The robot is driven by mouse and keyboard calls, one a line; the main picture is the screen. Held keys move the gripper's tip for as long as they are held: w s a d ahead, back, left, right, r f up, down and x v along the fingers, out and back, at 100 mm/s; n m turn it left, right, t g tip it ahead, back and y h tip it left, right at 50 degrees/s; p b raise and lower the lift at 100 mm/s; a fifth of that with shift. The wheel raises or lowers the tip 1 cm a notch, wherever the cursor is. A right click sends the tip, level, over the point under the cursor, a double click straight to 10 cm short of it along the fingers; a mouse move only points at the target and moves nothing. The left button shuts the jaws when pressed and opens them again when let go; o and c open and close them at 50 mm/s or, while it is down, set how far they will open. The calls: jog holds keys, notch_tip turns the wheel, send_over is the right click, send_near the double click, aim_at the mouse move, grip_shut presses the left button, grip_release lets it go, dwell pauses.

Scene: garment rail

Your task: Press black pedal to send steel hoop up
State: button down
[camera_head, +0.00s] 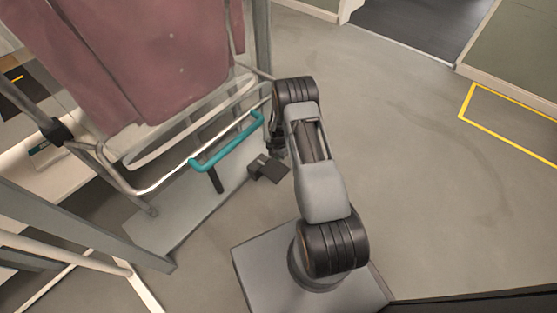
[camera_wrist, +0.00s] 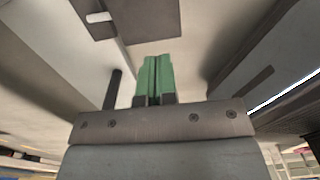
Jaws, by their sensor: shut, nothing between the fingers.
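The black pedal (camera_head: 268,168) sits low by the base of the garment stand, just left of my arm. In the wrist view a dark plate with a pale mark (camera_wrist: 145,14), probably the pedal, lies beyond the fingertips. My gripper (camera_wrist: 157,62) has green fingers pressed together with nothing between them. In the head view my gripper (camera_head: 277,146) is partly hidden by my arm and appears over or beside the pedal; contact cannot be told. The steel hoop (camera_head: 170,181) is a bent shiny tube around the lower front of the stand, below a hanging maroon garment (camera_head: 150,55).
A teal bar (camera_head: 228,143) runs close to my gripper on the left, with a short black post (camera_head: 215,180) under it. A pale loop (camera_head: 195,127) hangs below the garment. Grey frame posts stand left. Open floor (camera_head: 410,150) lies to the right.

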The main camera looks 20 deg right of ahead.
aim_at(279, 173)
notch_tip(279, 173, down, 12)
jog(key=b, duration=0.5)
